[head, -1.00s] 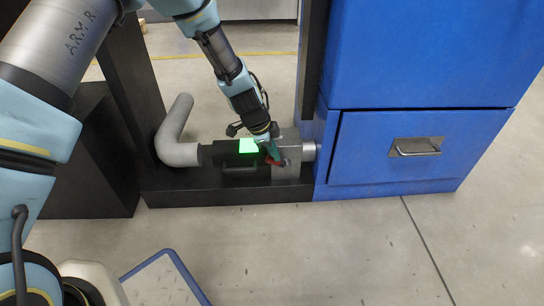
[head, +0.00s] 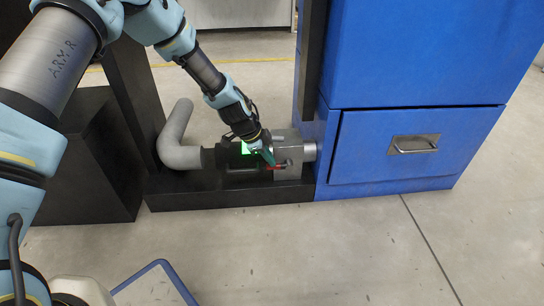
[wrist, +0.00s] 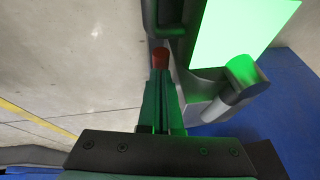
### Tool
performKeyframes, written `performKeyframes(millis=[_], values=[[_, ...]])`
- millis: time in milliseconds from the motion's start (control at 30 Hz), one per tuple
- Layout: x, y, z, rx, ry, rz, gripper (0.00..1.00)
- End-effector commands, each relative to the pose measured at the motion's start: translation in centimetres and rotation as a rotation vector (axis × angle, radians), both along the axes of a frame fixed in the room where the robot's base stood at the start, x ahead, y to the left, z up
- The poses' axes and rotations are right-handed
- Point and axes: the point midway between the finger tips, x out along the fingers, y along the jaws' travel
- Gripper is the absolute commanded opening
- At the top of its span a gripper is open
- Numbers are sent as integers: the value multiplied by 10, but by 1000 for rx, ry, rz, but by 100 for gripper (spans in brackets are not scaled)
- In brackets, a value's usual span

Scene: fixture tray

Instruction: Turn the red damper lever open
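The red damper lever (head: 280,167) lies nearly level across the front of a grey metal box (head: 295,150). My gripper (head: 268,158), with green fingers, comes down from the upper left to the lever's left end. In the wrist view the fingers (wrist: 160,76) are close together. The red end of the lever (wrist: 160,57) shows right at their tips, not clearly between them. Whether they touch it I cannot tell. The lit green screen (head: 246,148) is partly hidden by my gripper, and fills the upper right of the wrist view (wrist: 235,30).
A grey elbow pipe (head: 178,155) joins the dark housing on the left. A black base (head: 220,198) runs below. A blue cabinet (head: 420,60) with a drawer handle (head: 414,144) stands close on the right.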

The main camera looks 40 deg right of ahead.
Motion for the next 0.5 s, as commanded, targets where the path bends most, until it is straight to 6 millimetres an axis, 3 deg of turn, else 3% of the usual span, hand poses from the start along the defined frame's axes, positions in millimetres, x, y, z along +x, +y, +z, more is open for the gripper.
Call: performKeyframes(millis=[500], values=[[3, 4, -7, 2, 0, 1, 0]])
